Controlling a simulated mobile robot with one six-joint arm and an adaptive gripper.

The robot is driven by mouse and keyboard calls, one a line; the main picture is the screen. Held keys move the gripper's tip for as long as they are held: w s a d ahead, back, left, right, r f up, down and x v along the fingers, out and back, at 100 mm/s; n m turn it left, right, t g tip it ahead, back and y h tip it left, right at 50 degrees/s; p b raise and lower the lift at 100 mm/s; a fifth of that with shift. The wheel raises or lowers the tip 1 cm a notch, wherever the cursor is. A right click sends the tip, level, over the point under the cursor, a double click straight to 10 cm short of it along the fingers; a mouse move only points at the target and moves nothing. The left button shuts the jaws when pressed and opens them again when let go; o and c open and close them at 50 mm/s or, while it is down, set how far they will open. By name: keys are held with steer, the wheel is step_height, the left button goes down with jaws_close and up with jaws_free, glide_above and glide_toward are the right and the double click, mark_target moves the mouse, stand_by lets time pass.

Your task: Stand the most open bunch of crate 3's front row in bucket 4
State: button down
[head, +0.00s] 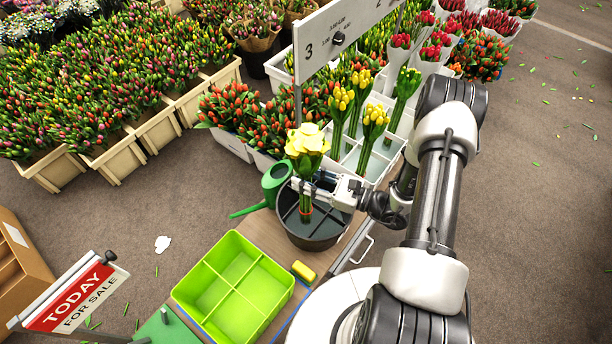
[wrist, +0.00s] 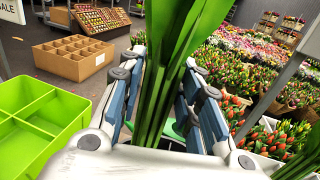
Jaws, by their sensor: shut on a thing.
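My gripper (head: 312,185) is shut on the stems of a wide-open pale yellow tulip bunch (head: 306,142). The bunch is upright, heads up, with a red band low on its stems. In the wrist view its green stems (wrist: 160,105) pass between the fingers. The bunch is over a dark round bucket (head: 318,240) with dividers inside. Its stem ends appear within the bucket's rim; I cannot tell whether they touch the bottom. No number shows on the bucket. Behind it, a white crate (head: 378,160) under the sign marked 3 (head: 309,50) holds several yellow bunches (head: 373,122).
A green watering can (head: 277,182) stands close at the bucket's left. A lime-green divided tray (head: 237,285), empty, and a yellow block (head: 303,271) are in front.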

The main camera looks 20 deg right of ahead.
mark_target(306, 201)
steer(key=shift+f+b, duration=0.85)
steer(key=shift+f, duration=5.4)
steer(key=c, duration=1.1)
jaws_free()
steer(key=o, duration=0.7)
steer(key=shift+c, duration=0.2)
